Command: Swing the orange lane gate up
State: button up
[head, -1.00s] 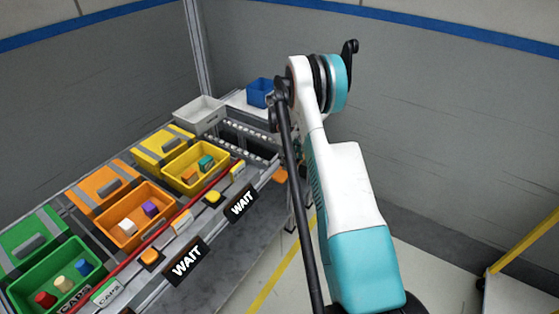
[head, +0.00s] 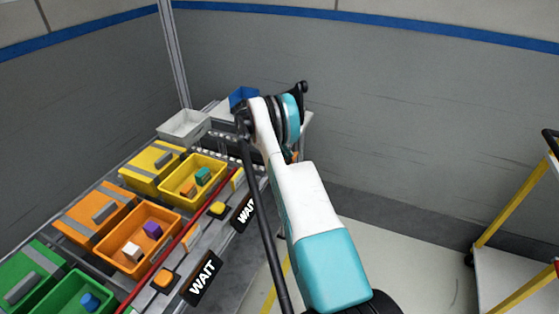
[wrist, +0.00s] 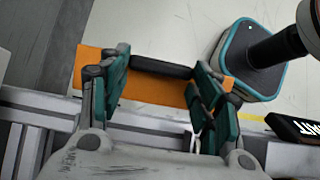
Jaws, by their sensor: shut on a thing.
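The orange lane gate (wrist: 150,88) shows in the wrist view as a flat orange panel with a dark bar along its upper side. My gripper (wrist: 160,82) has its two teal-padded fingers at either side of the panel, spread wide and shut on the gate. The panel sticks out past the left finger and a little past the right one. In the head view my arm hides the gripper and most of the gate, so the gate's tilt there cannot be told.
The bench carries a yellow bin (head: 219,178), an orange bin (head: 163,257) and a grey bin (head: 162,127). Black WAIT signs (head: 203,280) hang along its front edge, left of my arm. A yellow-framed cart (head: 503,207) stands at right. Floor between is clear.

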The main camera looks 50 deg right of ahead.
jog(key=shift+f, duration=0.1)
jog(key=o, duration=1.5)
notch_tip(320, 180, up, 10)
jog(key=shift+c, duration=0.2)
